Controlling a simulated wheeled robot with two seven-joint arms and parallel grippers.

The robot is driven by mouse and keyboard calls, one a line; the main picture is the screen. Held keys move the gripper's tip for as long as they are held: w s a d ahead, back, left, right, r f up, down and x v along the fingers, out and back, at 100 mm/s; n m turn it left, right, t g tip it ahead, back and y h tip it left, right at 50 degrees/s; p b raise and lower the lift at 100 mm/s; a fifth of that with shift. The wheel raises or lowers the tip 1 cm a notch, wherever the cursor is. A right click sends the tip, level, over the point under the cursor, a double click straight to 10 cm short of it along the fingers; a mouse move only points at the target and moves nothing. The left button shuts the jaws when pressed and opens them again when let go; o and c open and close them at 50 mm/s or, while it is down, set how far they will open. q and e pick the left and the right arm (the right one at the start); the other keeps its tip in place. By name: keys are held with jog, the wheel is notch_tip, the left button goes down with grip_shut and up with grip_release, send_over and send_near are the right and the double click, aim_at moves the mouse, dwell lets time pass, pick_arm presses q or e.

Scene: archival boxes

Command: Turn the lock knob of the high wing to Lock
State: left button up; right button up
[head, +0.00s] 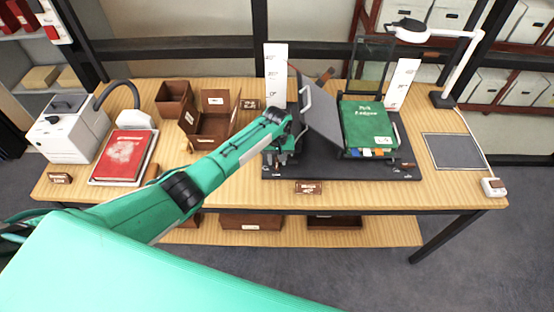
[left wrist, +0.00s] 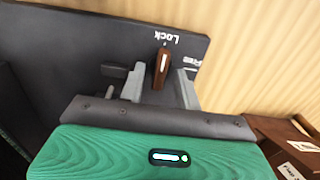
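The lock knob (left wrist: 161,70) is a small brown bar with a white line, on a dark base plate (left wrist: 60,40). Its white line points up the left wrist picture, toward the printed word Lock (left wrist: 167,37). The word Free (left wrist: 193,60) is to the right, partly hidden by a finger. My left gripper (left wrist: 160,88) is open, its grey fingers either side of the knob with gaps showing. In the head view my left gripper (head: 280,145) is at the left end of the dark cradle base (head: 340,172) and hides the knob. My right gripper is not in view.
A grey tilted wing (head: 321,112) stands just right of my left gripper. A green book (head: 368,125) lies on the cradle's right side. Brown boxes (head: 210,125), a red book (head: 130,156) and a white machine (head: 72,130) are left. A lamp (head: 460,70) stands right.

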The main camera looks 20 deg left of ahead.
aim_at(277, 162)
pick_arm(q)
jog(key=shift+s, duration=0.1)
notch_tip(277, 162, up, 14)
jog(key=b, duration=0.2)
jog(key=shift+f+b, duration=0.15)
jog(key=shift+b, duration=0.25)
jog(key=shift+f, duration=0.1)
dwell(0.3)
